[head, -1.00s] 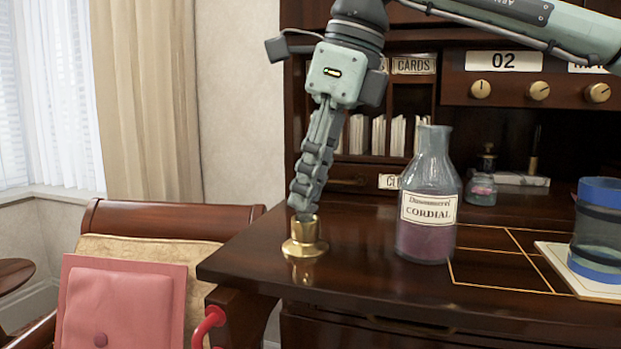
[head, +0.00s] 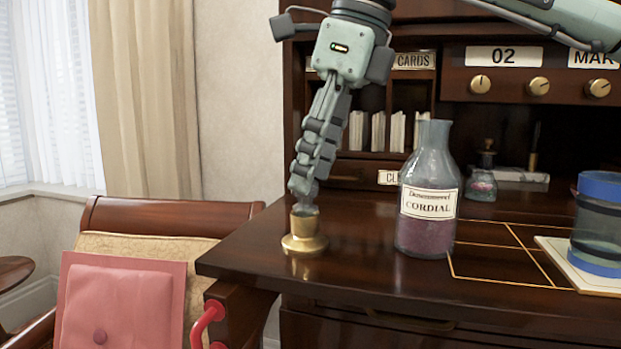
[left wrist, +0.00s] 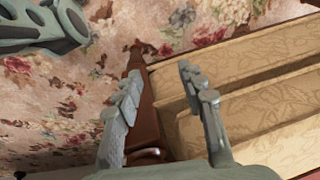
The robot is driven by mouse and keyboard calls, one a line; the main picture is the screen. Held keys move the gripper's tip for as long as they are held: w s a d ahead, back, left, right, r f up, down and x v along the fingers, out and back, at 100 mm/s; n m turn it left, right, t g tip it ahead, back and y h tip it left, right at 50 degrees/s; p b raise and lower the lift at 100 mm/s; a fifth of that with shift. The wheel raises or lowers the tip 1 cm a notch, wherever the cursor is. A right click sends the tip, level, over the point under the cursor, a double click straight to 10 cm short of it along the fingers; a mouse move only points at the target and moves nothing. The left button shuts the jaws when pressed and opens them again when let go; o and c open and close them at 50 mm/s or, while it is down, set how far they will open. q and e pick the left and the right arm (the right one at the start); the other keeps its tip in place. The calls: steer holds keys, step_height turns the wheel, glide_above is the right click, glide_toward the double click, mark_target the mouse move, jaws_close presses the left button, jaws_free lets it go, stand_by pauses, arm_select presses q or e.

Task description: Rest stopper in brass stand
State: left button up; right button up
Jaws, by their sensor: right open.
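The brass stand (head: 304,242) is upright near the left front corner of the dark desk. A greenish glassy piece, seemingly the stopper (head: 305,210), shows at the stand's mouth, just under my right fingertips. My right gripper (head: 303,188) points down over the stand and is open. Its fingers overlap in this view, and any small gap to the stopper is hard to judge. The cordial bottle (head: 430,190) stands to the right with its neck uncovered. My left gripper (left wrist: 165,95) shows in the left wrist view, open and empty, over a floral carpet and a patterned cushion.
A blue-banded jar (head: 597,230) sits on a pale board at the right. A small ink bottle (head: 481,186) stands farther back. A red handle (head: 208,322) and a chair with a pink cushion (head: 120,305) are left of the desk. Bare desk lies between stand and bottle.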

steer(key=v, duration=0.9)
steer(key=shift+r, duration=0.35)
